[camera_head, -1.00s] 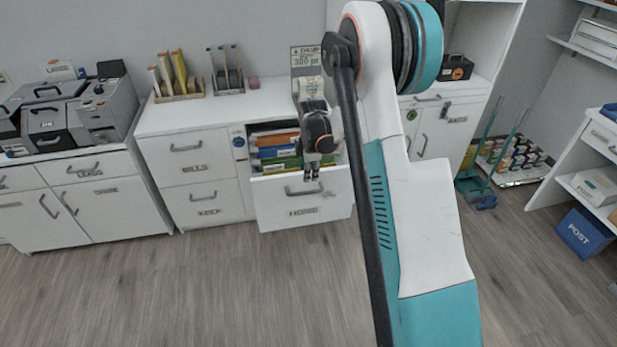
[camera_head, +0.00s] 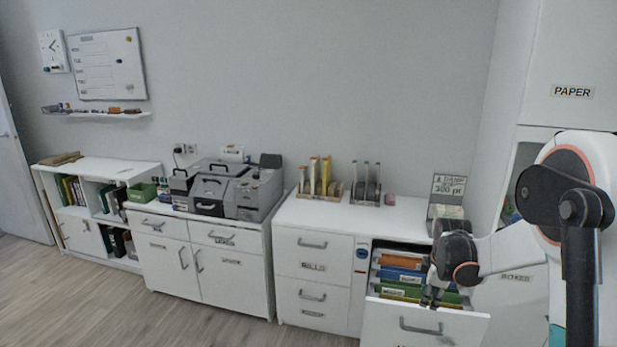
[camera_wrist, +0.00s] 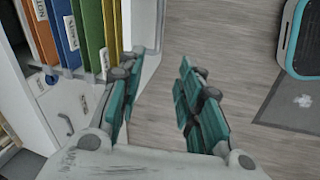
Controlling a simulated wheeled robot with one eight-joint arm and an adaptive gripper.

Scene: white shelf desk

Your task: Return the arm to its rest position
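My gripper (camera_head: 431,296) is at the front of an open drawer (camera_head: 425,325) in the white desk. In the wrist view my gripper (camera_wrist: 158,95) has its two teal-padded fingers spread apart, with nothing between them but the view of the floor. My arm reaches in from the right in the head view. Whether a finger touches the drawer front cannot be told.
The desk top (camera_head: 330,215) holds file racks and a sign (camera_head: 447,186) above the drawer. A printer (camera_head: 235,190) stands on the cabinet to the left. A tall cabinet marked PAPER (camera_head: 570,92) stands at the right. The floor (camera_head: 130,305) at front left is clear.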

